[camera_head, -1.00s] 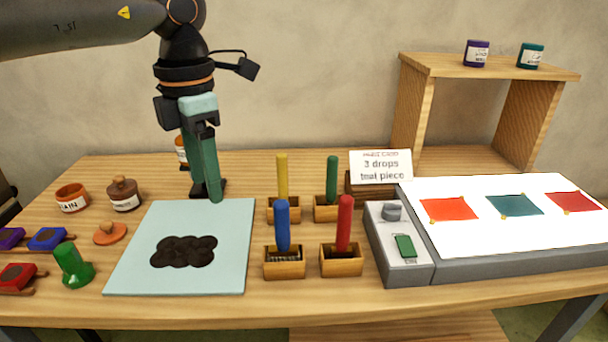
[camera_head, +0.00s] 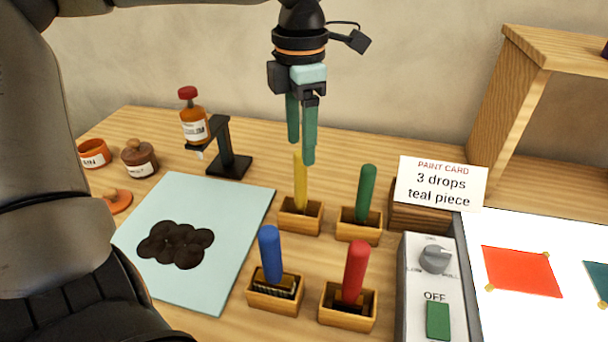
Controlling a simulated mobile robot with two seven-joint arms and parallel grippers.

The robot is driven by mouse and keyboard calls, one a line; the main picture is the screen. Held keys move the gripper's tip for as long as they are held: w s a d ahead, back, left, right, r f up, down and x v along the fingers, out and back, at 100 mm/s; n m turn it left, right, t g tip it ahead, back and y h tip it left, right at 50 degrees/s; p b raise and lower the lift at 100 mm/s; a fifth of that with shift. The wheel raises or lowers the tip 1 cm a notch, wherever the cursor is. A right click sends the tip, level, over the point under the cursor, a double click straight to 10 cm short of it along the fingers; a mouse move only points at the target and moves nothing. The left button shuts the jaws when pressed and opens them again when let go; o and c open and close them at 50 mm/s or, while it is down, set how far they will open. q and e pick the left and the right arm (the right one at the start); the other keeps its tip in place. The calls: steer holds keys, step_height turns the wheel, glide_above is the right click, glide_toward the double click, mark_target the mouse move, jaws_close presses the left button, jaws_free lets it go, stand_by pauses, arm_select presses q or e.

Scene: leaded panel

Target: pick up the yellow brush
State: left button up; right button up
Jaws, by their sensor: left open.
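The yellow brush (camera_head: 300,184) stands upright, handle up, in a small wooden holder (camera_head: 300,219) near the middle of the table. My left gripper (camera_head: 302,150) points down at the top of the yellow handle. Its two green fingers are apart and hide part of the handle's upper end. I cannot tell whether the handle tip is between the fingers or behind them. My right gripper is not in view.
Close by stand a green brush (camera_head: 365,192), a blue brush (camera_head: 270,254) and a red brush (camera_head: 354,272) in like holders. A bottle (camera_head: 193,122) and black stand (camera_head: 232,164) are behind left. A paint card (camera_head: 441,183) and light box (camera_head: 530,300) are right.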

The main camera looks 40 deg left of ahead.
mark_target(301, 173)
arm_select(q)
steer(key=f, duration=0.8)
steer(key=shift+w+a, duration=0.25)
steer(key=shift+r, duration=0.1)
jaws_close()
